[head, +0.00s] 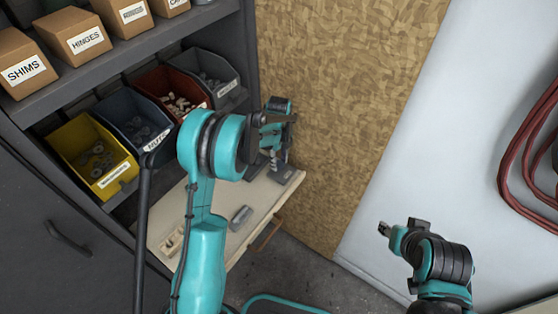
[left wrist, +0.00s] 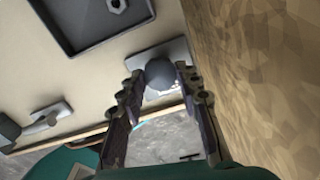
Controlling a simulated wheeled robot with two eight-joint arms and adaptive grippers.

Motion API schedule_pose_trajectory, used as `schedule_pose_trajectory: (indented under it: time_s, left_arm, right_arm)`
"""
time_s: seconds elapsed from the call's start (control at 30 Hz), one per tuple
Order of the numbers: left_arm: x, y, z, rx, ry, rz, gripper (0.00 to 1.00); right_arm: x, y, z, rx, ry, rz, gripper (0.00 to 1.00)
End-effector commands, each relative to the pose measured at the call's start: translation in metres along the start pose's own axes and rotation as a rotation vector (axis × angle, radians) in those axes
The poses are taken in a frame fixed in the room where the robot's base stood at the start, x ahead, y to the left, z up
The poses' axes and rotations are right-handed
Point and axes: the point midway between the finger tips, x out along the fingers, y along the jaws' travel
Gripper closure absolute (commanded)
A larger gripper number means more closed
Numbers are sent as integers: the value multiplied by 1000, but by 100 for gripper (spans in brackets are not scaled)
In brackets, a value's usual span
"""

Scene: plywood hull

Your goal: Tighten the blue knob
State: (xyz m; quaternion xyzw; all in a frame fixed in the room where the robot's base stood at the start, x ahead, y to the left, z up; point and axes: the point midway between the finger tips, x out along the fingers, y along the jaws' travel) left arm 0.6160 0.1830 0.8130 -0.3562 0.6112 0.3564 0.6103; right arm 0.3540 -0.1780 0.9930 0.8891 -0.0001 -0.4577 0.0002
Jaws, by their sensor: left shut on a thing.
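A rounded grey-blue knob (left wrist: 159,74) shows in the left wrist view, on a grey base plate (left wrist: 178,51) at the edge of the pale worktop. My left gripper (left wrist: 160,82) has one finger on each side of the knob and is shut on it. In the head view my left gripper (head: 273,145) reaches down over the grey plate (head: 287,177) at the worktop's right end; the knob cannot be made out there. My right gripper (head: 386,230) is at the lower right, far from the knob; its finger opening is too small to judge.
The worktop (head: 215,249) carries a grey metal part (head: 240,216). A dark tray (left wrist: 75,38) with a nut shows in the left wrist view. Shelves with bins, like the yellow bin (head: 70,140), stand left. A plywood wall (head: 330,110) rises close beside my left gripper.

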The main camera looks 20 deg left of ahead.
Motion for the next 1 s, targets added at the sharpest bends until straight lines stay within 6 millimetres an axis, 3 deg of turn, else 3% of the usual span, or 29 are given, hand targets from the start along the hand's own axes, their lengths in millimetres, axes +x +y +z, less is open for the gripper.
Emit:
schedule_pose_trajectory:
  time_s: [0.4, 1.0]
  left_arm:
    - [-2, -2, 1, 227, -4, -4, 96]
    - [-2, -2, 1, 274, -4, -4, 96]
  right_arm:
    - [-1, 0, 0, 0, 0, 0, 60]
    - [-1, 0, 0, 0, 0, 0, 60]
